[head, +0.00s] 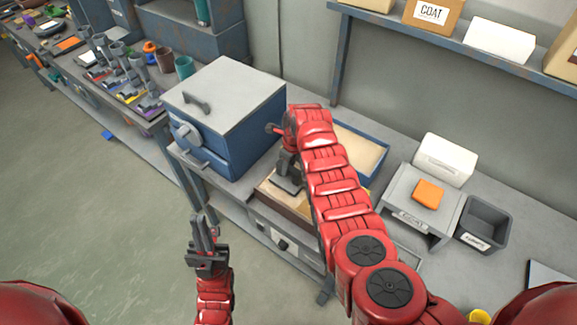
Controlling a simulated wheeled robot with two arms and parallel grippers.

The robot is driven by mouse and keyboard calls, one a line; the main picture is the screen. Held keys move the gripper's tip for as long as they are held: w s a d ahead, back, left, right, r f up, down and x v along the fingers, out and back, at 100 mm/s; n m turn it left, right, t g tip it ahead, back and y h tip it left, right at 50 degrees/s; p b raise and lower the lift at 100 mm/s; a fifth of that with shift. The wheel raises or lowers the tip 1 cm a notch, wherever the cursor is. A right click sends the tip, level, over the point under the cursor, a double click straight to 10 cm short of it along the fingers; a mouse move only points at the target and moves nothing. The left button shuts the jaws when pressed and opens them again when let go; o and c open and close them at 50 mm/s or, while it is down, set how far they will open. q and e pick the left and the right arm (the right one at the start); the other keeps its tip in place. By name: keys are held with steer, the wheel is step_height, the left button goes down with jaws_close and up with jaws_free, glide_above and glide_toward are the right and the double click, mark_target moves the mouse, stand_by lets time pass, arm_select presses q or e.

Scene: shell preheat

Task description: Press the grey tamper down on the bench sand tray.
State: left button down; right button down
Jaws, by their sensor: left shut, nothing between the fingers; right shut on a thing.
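My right arm reaches across the bench, and its gripper (287,160) points down. It is shut on the grey tamper (288,187), whose dark flat foot shows below the fingers. The foot is over the sand of a wooden-sided tray (295,212) at the bench's front. I cannot tell whether the foot touches the sand. My arm hides the tray's right part and much of the tamper. My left gripper (205,228) is shut and empty, pointing away from me over the floor in front of the bench.
A blue oven-like box (225,140) with a grey top stands left of the tray. A blue tray (365,145) of sand lies behind my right arm. To the right are a grey stand (412,200) with an orange block (428,193), a white block (445,158) and a dark bin (484,222).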

steer(key=shift+f, duration=0.3)
steer(key=shift+s+f, duration=0.15)
steer(key=shift+f, duration=0.05)
stand_by(1.2)
steer(key=shift+r, duration=0.1)
step_height(320, 180, up, 2)
steer(key=shift+p, duration=1.05)
steer(key=r+p, duration=0.5)
steer(key=shift+w+r, duration=0.15)
steer(key=shift+w, duration=0.05)
